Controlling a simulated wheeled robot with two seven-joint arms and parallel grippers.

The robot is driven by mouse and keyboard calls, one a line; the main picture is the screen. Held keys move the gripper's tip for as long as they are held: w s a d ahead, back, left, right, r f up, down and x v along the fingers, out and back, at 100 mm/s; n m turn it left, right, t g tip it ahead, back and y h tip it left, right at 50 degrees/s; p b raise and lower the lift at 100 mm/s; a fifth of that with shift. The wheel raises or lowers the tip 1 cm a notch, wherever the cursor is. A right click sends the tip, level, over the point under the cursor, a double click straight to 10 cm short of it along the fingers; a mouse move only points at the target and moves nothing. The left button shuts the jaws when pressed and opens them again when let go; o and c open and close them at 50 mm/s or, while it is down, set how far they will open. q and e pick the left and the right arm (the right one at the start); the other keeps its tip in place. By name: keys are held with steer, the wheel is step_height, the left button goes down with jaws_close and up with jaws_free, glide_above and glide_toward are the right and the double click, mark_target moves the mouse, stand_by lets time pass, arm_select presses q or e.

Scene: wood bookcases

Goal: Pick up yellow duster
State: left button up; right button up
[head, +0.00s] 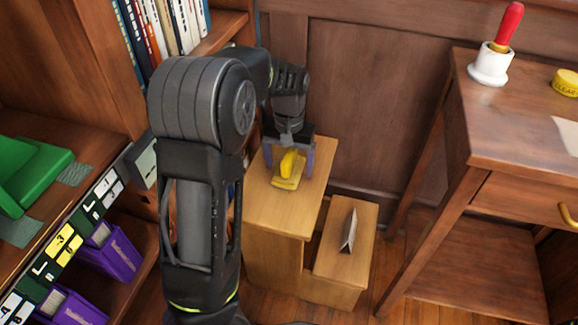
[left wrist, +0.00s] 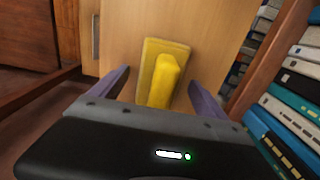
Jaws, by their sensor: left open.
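The yellow duster (head: 288,168) lies on the upper step of a light wood step stool (head: 262,205). It has a flat base and a raised yellow handle. In the left wrist view the duster (left wrist: 165,80) sits between the two purple-grey fingers of my left gripper (left wrist: 158,92). In the head view my left gripper (head: 289,160) is over the upper step with a finger on each side of the duster. It is open, and I cannot tell whether a finger touches the duster. My right gripper is not in view.
A bookcase (head: 100,60) with books and purple bins (head: 108,258) stands on the left. A small grey folded piece (head: 349,230) stands on the lower step.

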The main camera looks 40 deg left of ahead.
mark_target(290, 152)
arm_select(q)
steer(key=c, duration=1.7)
step_height(290, 152, up, 9)
steer(key=p, duration=0.4)
steer(key=shift+r+p, duration=0.35)
steer(key=shift+r, duration=0.2)
